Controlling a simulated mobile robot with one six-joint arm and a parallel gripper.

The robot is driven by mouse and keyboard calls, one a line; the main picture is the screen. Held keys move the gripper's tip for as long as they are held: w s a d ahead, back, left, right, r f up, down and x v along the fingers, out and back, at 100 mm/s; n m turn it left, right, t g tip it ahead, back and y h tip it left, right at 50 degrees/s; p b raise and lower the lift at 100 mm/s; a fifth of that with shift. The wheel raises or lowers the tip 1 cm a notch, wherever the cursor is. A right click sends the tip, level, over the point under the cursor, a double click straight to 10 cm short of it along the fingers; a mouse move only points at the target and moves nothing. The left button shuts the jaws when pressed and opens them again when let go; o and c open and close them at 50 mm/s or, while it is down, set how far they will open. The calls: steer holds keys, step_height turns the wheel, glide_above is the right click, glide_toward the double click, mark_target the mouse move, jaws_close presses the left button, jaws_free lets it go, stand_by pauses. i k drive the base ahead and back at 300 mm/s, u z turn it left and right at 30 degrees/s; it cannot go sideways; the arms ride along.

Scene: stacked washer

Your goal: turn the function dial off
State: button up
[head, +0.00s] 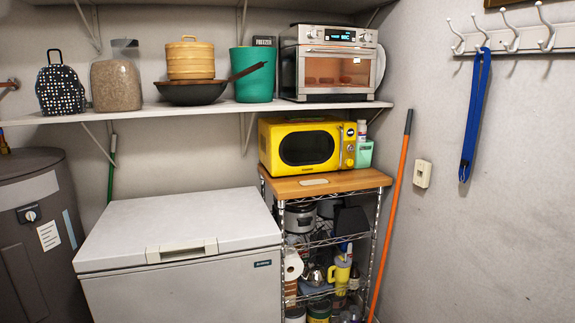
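No washer shows in the head view, and I cannot tell which dial is the function dial. A yellow microwave (301,120) stands on a wooden-topped rack and has small round knobs (349,154) down its right side. A steel toaster oven (329,62) with a lit display sits on the shelf above. A grey tank (35,250) at the left carries a small round dial (31,215) on a dark plate. The settings of these dials are too small to read. My gripper is not in view.
A white chest freezer (180,238) fills the lower middle. The wire rack (335,240) holds several items. An orange pole (392,210) leans at the right wall. A blue strap (473,115) hangs from hooks. The wall shelf (140,112) holds pots and jars.

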mark_target(314, 34)
steer(key=u, duration=0.45)
steer(key=k, duration=1.3)
steer(key=u, duration=0.55)
steer(key=i, duration=1.2)
steer(key=z, duration=0.55)
steer(key=i, duration=1)
steer(key=z, duration=0.25)
